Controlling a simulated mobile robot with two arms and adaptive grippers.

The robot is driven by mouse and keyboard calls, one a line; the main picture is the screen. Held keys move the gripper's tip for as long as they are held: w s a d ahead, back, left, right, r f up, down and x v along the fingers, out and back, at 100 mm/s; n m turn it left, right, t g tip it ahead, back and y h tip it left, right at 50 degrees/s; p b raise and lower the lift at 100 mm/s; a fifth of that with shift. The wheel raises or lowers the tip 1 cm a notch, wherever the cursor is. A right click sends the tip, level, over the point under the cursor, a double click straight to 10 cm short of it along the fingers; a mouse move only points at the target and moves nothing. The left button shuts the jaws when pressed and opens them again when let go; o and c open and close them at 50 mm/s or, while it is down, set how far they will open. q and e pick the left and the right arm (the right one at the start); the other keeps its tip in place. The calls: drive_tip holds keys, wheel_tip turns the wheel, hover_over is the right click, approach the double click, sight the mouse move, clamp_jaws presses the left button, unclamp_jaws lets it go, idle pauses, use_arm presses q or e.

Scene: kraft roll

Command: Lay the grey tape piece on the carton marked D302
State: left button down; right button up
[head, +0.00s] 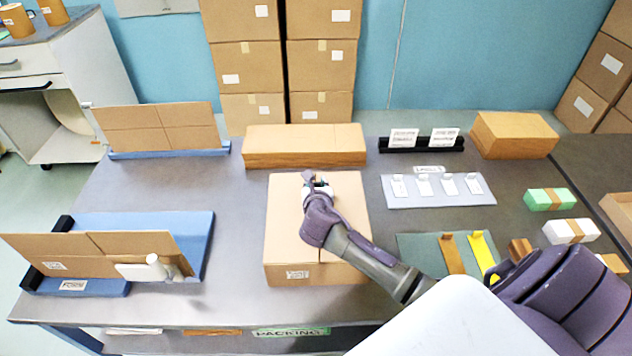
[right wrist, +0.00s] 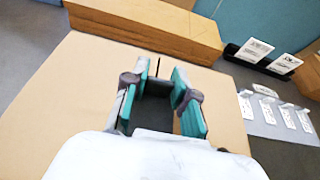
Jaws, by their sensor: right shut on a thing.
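My right gripper (head: 318,186) is over the far part of a closed brown carton (head: 287,240) in the middle of the table. In the right wrist view the gripper (right wrist: 158,92) is shut on a dark grey piece, the grey tape piece (right wrist: 153,114), between its teal fingers. The tape piece is close above the carton top (right wrist: 75,95); I cannot tell whether it touches. The carton has a white label (head: 298,274) on its near side, too small to read. My left gripper is not in view.
A green mat (head: 415,245) with a brown and a yellow strip lies to the right. A grey card board (head: 440,199) is behind it. Flat cardboard (head: 305,160) lies behind the carton. Blue stands (head: 195,245) hold cardboard at left. The table between them and the carton is clear.

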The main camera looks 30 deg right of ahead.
drive_tip(key=shift+f+p, duration=0.15)
drive_tip(key=shift+p, duration=0.2)
idle(0.7)
drive_tip(key=o, duration=1.4)
drive_tip(key=shift+c, duration=0.2)
wheel_tip(320, 180, up, 7)
drive_tip(key=p, duration=0.8)
drive_tip(key=shift+p, duration=0.3)
